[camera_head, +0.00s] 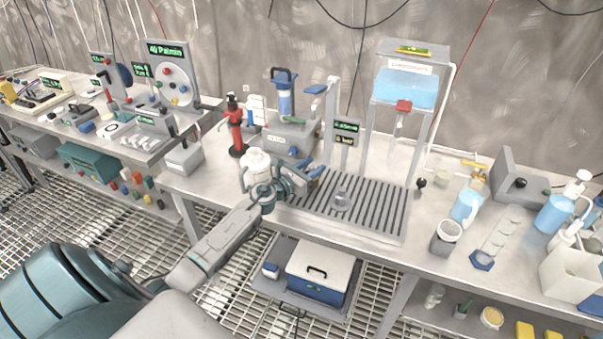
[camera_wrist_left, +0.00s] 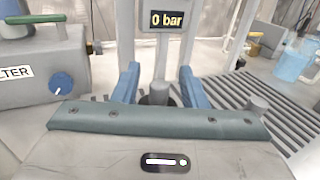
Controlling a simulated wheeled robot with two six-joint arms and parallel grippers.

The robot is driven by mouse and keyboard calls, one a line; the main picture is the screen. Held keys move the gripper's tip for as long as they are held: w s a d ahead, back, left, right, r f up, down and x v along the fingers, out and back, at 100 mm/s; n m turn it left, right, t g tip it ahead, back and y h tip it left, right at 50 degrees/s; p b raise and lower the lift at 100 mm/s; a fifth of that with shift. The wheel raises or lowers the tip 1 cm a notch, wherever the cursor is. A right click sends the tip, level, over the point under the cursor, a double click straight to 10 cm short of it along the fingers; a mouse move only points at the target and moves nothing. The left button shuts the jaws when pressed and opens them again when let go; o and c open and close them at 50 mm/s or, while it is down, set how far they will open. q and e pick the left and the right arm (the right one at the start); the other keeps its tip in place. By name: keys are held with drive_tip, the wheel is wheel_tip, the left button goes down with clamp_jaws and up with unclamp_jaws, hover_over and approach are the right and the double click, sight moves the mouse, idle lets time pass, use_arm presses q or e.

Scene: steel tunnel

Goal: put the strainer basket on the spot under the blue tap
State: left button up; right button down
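My left gripper (camera_head: 318,172) is low over the left part of the slatted drain on the bench. In the left wrist view its two blue fingers (camera_wrist_left: 158,80) are apart; a small grey post with a dark base (camera_wrist_left: 158,96) shows between them, touching neither. A small grey metal piece (camera_head: 342,201) on the slats right of the gripper looks like the strainer basket, but it is too small to be sure. The blue tap (camera_head: 315,89) tops a grey stand behind the gripper. The spot under it is largely hidden by my gripper. My right gripper is out of view.
A grey filter box (camera_wrist_left: 45,75) stands close left of the fingers. A small display (camera_head: 345,132) is behind the drain (camera_head: 385,205). Cups and bottles crowd the right bench; the drain's right part is clear.

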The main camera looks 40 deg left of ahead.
use_arm(q)
drive_tip(key=s+b, duration=0.1)
drive_tip(key=s, duration=0.2)
drive_tip(key=s+a+b, duration=0.1)
drive_tip(key=s, duration=0.2)
drive_tip(key=s+b, duration=0.1)
drive_tip(key=s, duration=0.3)
drive_tip(key=shift+a+f+b, duration=0.2)
drive_tip(key=shift+a+b, duration=0.05)
drive_tip(key=shift+b, duration=0.15)
drive_tip(key=shift+s+a+b, duration=0.1)
drive_tip(key=shift+s+b, duration=0.2)
drive_tip(key=shift+b, duration=0.05)
drive_tip(key=shift+s+a+r+b, duration=0.1)
drive_tip(key=shift+s+r+b, duration=0.05)
drive_tip(key=shift+s+b, duration=0.3)
drive_tip(key=shift+s+r, duration=0.1)
drive_tip(key=shift+s, duration=0.05)
drive_tip(key=shift+c, duration=0.5)
